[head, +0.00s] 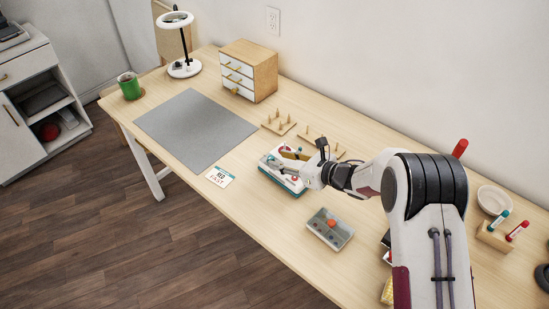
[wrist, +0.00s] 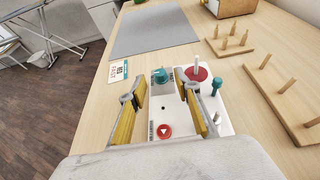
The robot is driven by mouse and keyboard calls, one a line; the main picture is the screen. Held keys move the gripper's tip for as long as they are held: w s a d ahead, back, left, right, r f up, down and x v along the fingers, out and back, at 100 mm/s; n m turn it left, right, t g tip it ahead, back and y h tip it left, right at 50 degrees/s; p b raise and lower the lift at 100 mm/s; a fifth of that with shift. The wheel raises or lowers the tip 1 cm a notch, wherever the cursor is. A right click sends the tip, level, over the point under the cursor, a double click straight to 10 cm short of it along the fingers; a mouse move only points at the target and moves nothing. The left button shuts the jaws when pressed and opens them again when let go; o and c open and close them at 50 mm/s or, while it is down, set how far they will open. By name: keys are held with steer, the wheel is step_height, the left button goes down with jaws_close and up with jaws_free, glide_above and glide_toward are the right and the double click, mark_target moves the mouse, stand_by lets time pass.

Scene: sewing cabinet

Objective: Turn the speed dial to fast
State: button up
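A small white machine with a teal base (head: 272,178) stands on the table; in the wrist view its white top (wrist: 178,112) lies under my gripper. A teal knob (wrist: 160,76), perhaps the speed dial, sits on its far part; markings beside it are too small to read. My gripper (wrist: 160,98) is open, its two yellow-padded fingers apart and empty, with the knob just beyond and between the tips. In the head view my gripper (head: 291,166) covers much of the machine. A small card (head: 219,176) with red print lies left of it, also seen in the wrist view (wrist: 118,72).
The machine also carries a red button (wrist: 164,131), a red disc with a white pin (wrist: 197,73) and a teal post (wrist: 216,85). A wooden peg rack (head: 279,124) stands behind, a grey parts tray (head: 330,229) in front. A grey mat (head: 195,128) lies left.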

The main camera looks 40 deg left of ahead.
mark_target(271, 157)
steer(key=shift+x, duration=1.75)
jaws_close()
